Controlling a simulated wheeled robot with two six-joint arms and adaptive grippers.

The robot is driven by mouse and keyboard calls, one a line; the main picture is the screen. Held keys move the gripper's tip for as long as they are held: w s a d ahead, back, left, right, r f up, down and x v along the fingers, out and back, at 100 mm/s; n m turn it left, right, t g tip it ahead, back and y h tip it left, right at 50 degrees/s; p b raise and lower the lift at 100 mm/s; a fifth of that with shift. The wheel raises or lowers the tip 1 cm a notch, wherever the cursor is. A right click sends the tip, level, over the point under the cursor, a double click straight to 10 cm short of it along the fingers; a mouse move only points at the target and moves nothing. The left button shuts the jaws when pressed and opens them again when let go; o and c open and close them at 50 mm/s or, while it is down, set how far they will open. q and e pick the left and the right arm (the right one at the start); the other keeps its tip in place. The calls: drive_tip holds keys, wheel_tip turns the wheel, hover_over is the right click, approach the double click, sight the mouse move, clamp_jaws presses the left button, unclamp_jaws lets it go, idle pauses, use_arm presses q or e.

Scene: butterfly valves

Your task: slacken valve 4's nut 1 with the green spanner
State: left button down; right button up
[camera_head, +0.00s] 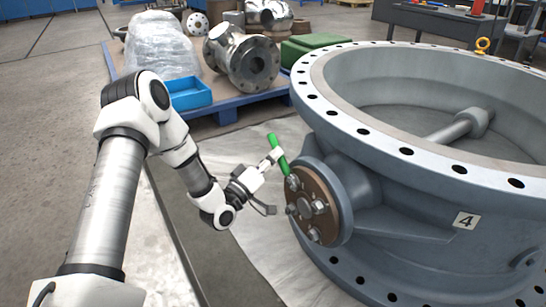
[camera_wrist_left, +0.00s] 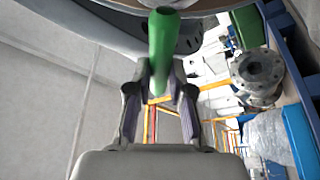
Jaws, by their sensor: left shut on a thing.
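Valve 4 (camera_head: 400,195) is a large grey-blue ring body lying flat, with a plate marked 4 (camera_head: 466,221). Its side has a round brownish cover (camera_head: 318,190) with several nuts around a central shaft end. My left gripper (camera_head: 275,157) is shut on the green spanner (camera_head: 279,148), beside the cover's upper edge. The spanner's lower end is at the upper nut (camera_head: 293,183); I cannot tell whether it is seated on it. No nut number is readable. In the left wrist view the green spanner (camera_wrist_left: 164,45) stands between the gripper's fingers (camera_wrist_left: 160,95). My right gripper is out of view.
A blue pallet (camera_head: 228,106) behind holds a wrapped bundle (camera_head: 160,48), a blue tray (camera_head: 190,93) and a metal flanged fitting (camera_head: 245,60). A dark workbench (camera_head: 440,22) stands at the back right.

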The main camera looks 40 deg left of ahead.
use_arm(q)
drive_tip(key=shift+s+r, duration=0.1)
drive_tip(key=s+p, duration=0.1)
drive_tip(key=s+a+p, duration=0.1)
drive_tip(key=s, duration=0.1)
drive_tip(key=shift+a+p, duration=0.15)
drive_tip(key=shift+p, duration=0.15)
idle(0.4)
drive_tip(key=s+d+r+m+h+p, duration=0.1)
drive_tip(key=d+m+h+p, duration=0.1)
drive_tip(key=m, duration=0.7)
drive_tip(key=s+d+r+m+g+h+p, duration=0.1)
drive_tip(key=s+d+m+h+p, duration=0.1)
drive_tip(key=d+m+h, duration=0.3)
drive_tip(key=m+h+p, duration=0.1)
drive_tip(key=m+h, duration=0.1)
drive_tip(key=m, duration=0.2)
drive_tip(key=shift+d+r+p, duration=0.15)
drive_tip(key=shift+d+p, duration=0.15)
